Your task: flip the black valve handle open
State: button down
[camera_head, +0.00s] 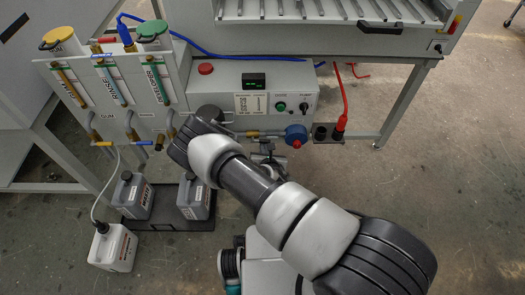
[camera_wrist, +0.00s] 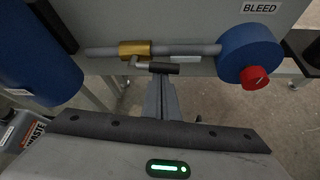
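The black valve handle (camera_wrist: 160,68) shows in the wrist view, lying sideways just below the grey pipe, roughly along it. It joins a brass valve body (camera_wrist: 134,49) on the pipe, which also shows in the head view (camera_head: 252,133). My gripper (camera_wrist: 161,82) points at the handle, its fingertips just below it in the picture. The fingers look close together with nothing between them. I cannot tell whether they touch the handle. In the head view my gripper (camera_head: 267,162) is under the machine's front, partly hidden by my arm.
Right of the valve is a blue cylinder (camera_wrist: 246,50) with a red knob (camera_wrist: 255,78). A large blue cylinder (camera_wrist: 38,55) stands on the left. Floor on the right is clear.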

jog(key=shift+r, duration=0.4)
dwell(0.4)
jog(key=shift+w, duration=0.1)
